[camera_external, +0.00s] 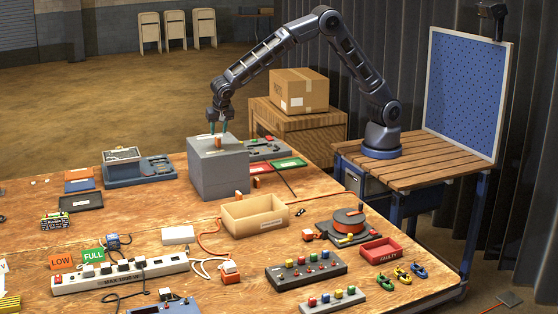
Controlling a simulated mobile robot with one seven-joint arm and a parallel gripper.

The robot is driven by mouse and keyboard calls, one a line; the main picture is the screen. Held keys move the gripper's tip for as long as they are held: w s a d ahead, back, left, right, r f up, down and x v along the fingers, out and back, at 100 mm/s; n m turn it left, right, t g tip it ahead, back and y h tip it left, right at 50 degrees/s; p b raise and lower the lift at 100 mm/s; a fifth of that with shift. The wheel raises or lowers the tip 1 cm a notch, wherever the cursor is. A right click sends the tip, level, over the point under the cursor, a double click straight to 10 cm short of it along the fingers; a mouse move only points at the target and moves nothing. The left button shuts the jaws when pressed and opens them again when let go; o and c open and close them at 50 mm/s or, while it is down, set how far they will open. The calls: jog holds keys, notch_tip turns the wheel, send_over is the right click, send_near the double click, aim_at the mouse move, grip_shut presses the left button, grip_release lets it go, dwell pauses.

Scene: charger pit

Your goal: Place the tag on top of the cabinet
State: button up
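The grey box-shaped cabinet (218,172) stands near the back edge of the wooden table. An orange LOW tag (62,262) and a green FULL tag (93,255) are at the front left of the table, far from my gripper. Which piece is the tag is unclear.
A tan open box (254,226) and an orange-topped round device (347,220) are in front of the cabinet. A white power strip (120,280), button panels (306,270) and a red FAULTY tray (381,253) are nearer. A cardboard box (299,92) sits behind.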

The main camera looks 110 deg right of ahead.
jog(key=v, duration=0.7)
jog(key=s+a+r+n+t+y, duration=0.1)
jog(key=s+r+n, duration=0.3)
jog(key=s, duration=0.5)
jog(key=s+a+r+n+y, duration=0.1)
jog(key=s+r+n, duration=0.1)
jog(key=s+r, duration=0.5)
jog(key=s+a+r+n+t+y, duration=0.15)
jog(key=s+r, duration=0.35)
jog(key=s, duration=0.5)
jog(key=s+a+f+n+t, duration=0.1)
jog(key=s+n, duration=0.4)
jog(key=s, duration=0.8)
jog(key=s+a+f+n+t, duration=0.1)
jog(key=s+a+n, duration=0.3)
jog(key=s, duration=0.9)
jog(key=shift+s+f+n+y, duration=0.3)
jog(key=shift+f+n+y, duration=0.2)
jog(key=shift+n, duration=0.25)
jog(key=shift+d, duration=0.1)
